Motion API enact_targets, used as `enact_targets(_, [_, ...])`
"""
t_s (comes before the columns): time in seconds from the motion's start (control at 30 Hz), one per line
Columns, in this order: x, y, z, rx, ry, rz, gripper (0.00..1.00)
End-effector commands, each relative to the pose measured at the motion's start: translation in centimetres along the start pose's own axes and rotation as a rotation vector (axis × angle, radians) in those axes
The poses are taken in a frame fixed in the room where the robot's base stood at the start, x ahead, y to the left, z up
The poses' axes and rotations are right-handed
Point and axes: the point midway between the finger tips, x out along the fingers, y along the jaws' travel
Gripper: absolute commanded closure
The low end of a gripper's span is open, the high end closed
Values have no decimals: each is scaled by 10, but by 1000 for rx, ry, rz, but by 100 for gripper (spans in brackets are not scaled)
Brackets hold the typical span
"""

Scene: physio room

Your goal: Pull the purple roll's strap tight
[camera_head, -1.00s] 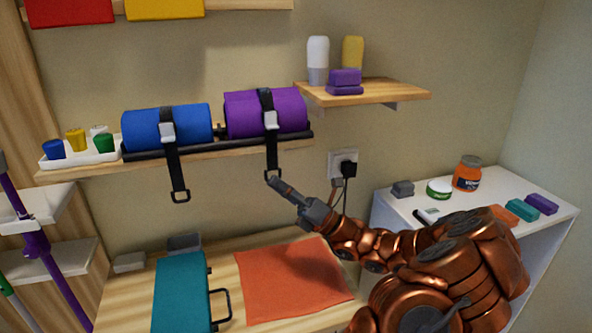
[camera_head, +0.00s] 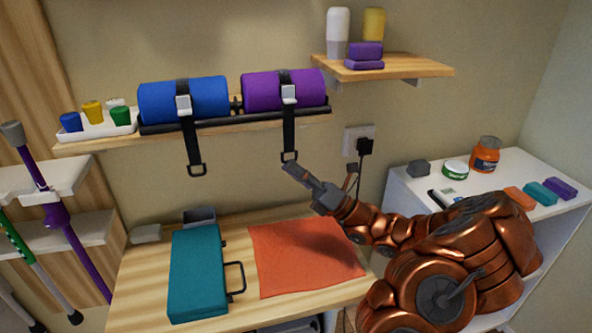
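The purple roll (camera_head: 262,91) lies on the wall shelf at the right of the blue roll. Its black strap (camera_head: 289,128) passes over it through a light grey buckle (camera_head: 289,94) and hangs below the shelf edge. The strap ends in a dark ring (camera_head: 289,156). My gripper (camera_head: 294,172) is just below and beside that ring, its fingers pointing up and left. The fingers look close together, but I cannot tell if they are open or shut. I cannot tell whether they touch the ring.
The blue roll (camera_head: 185,101) has its own hanging strap (camera_head: 192,145). Below are a teal case (camera_head: 198,273) and an orange cloth (camera_head: 305,254) on a wooden table. A plug (camera_head: 364,146) sits on the wall. A white cabinet (camera_head: 405,186) with jars stands right.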

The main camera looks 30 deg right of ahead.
Motion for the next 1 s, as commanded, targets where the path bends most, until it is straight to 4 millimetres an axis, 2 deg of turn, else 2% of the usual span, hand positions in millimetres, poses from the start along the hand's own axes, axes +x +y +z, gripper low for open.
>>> enact_targets(0.2, [-2,0,1,-1,-2,0,67])
enact_targets(0.33, [-12,0,1,0,-3,-1,67])
enact_targets(0.8, [-96,-1,1,-1,-1,-5,67])
enact_targets(1.0, [-116,0,0,0,-1,0,67])
